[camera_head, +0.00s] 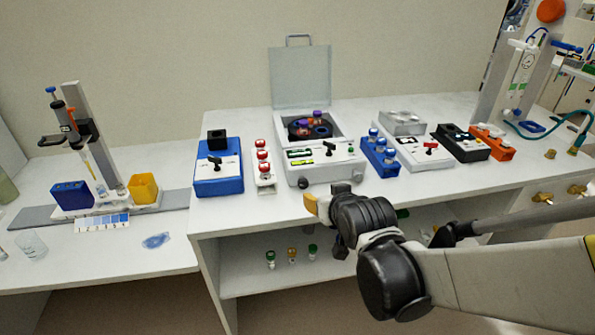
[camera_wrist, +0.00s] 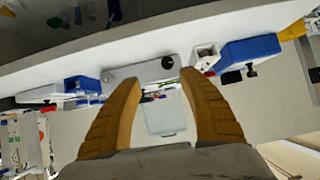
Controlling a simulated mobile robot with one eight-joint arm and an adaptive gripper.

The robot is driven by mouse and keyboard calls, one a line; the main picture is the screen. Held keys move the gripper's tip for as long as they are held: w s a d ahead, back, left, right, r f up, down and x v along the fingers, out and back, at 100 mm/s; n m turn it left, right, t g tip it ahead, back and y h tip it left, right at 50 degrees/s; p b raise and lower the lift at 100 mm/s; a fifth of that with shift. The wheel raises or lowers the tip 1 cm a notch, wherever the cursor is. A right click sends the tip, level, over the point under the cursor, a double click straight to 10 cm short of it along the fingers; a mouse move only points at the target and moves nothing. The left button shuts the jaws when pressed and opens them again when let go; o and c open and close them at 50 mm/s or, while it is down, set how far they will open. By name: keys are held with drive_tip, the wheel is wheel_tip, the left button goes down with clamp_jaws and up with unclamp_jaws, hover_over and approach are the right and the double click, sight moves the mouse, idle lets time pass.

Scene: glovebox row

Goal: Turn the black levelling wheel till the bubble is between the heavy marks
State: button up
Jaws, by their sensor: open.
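The black levelling wheel (camera_head: 303,183) is a small round knob low on the left front of the white centrifuge (camera_head: 340,172). It also shows in the wrist view (camera_wrist: 167,62), just beyond the fingertips and nearer the right one. My gripper (camera_head: 318,203) is in front of the centrifuge, below and right of the wheel, not touching it as far as I can tell. In the wrist view its two orange fingers (camera_wrist: 160,78) are apart with nothing between them. A small yellow-green strip (camera_head: 299,151) sits on the centrifuge's panel. I cannot make out a bubble or heavy marks.
The centrifuge lid (camera_head: 301,77) stands open. A blue device (camera_head: 218,178) and a white rack with red-capped vials (camera_head: 264,170) stand to the left. A blue rack (camera_head: 379,155) stands close on the right. The bench's front edge is below the wheel, with a shelf underneath.

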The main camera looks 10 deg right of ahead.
drive_tip(key=t, duration=0.2)
approach(304, 183)
drive_tip(key=shift+s+d+r, duration=0.1)
drive_tip(key=shift+s+d, duration=0.15)
drive_tip(key=shift+d, duration=0.05)
drive_tip(key=shift+w+a+f, duration=0.15)
drive_tip(key=shift+w+f, duration=0.35)
drive_tip(key=shift+w, duration=0.1)
drive_tip(key=b+x, duration=0.3)
drive_tip(key=x, duration=0.7)
drive_tip(key=shift+w+a+r, duration=0.15)
clamp_jaws()
